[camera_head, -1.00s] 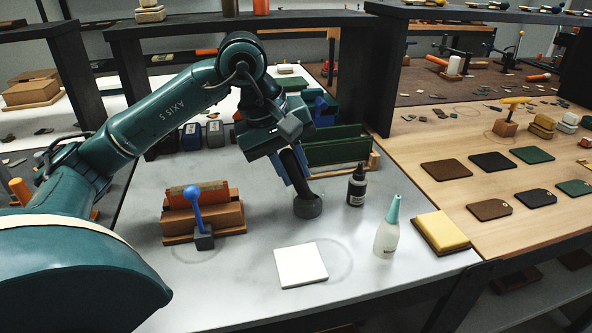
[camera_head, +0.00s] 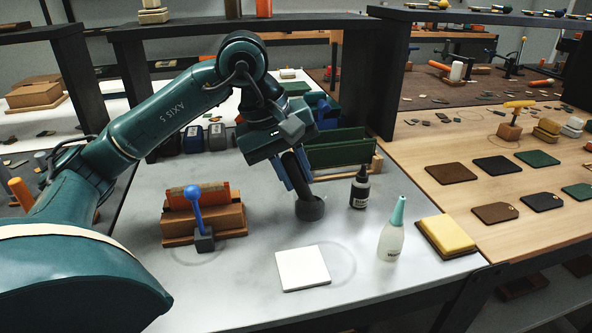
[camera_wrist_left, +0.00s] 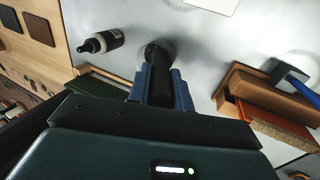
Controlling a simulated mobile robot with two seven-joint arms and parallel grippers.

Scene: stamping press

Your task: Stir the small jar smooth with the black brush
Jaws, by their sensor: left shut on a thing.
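My left gripper (camera_head: 294,174) is shut on the black brush (camera_head: 301,176), which it holds tilted with its lower end down at the small jar. The small jar (camera_head: 310,209) is a short, dark, round pot standing on the grey table. In the left wrist view, the brush (camera_wrist_left: 159,88) stands between the blue fingers (camera_wrist_left: 161,84) and runs to the round jar (camera_wrist_left: 166,47). The brush's lower end and the jar's contents are hidden, so I cannot tell how smooth they are. My right gripper is not in view.
A black dropper bottle (camera_head: 360,188) stands close right of the jar. A teal-tipped bottle (camera_head: 391,238) and yellow sponge (camera_head: 446,234) are further right. A white tile (camera_head: 303,268) lies in front. A blue-handled tool (camera_head: 196,207) stands by a brown box (camera_head: 225,219) at left.

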